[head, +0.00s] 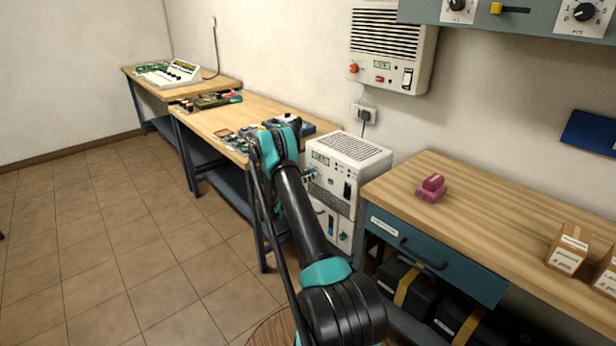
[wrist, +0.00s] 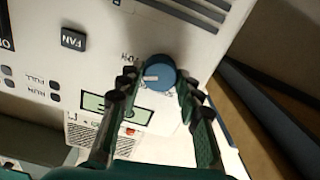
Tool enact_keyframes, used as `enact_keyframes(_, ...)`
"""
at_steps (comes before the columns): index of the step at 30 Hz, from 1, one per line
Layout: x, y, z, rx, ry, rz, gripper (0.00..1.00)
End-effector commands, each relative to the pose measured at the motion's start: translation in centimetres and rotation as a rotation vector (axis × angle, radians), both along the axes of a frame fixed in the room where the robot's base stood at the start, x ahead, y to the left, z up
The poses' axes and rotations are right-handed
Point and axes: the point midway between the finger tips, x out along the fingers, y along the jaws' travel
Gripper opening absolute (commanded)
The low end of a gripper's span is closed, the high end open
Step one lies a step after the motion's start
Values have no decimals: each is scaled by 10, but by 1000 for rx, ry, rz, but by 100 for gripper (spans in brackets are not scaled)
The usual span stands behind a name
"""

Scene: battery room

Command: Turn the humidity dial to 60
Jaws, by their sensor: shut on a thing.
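The humidity dial (wrist: 158,78) is a round blue knob with a white pointer mark, on a white panel seen at a slant in the wrist view. The lettering beside it is partly hidden. My gripper (wrist: 157,82) has one finger on each side of the knob and is shut on it. A small greenish display (wrist: 104,104) shows near the knob; its reading is unclear. In the head view the white unit (head: 345,165) stands between the benches. My arm's wrist hides part of it, and the dial and fingertips cannot be made out there.
A wooden bench (head: 480,215) with a pink object (head: 431,188) stands to the right. Another bench (head: 235,118) with electronics is behind my arm. The tiled floor at left is clear.

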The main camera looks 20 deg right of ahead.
Motion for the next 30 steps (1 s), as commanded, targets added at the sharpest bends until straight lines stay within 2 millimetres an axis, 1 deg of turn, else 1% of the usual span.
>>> enact_keyframes(9, 0, 1, 0, -100, 278, 0, 6)
enact_keyframes(15, 1, 1, -1, -155, 428, 1, 6)
enact_keyframes(22, 1, 1, -1, -201, 554, 1, 6)
enact_keyframes(30, 1, 1, -1, -226, 624, 1, 6)
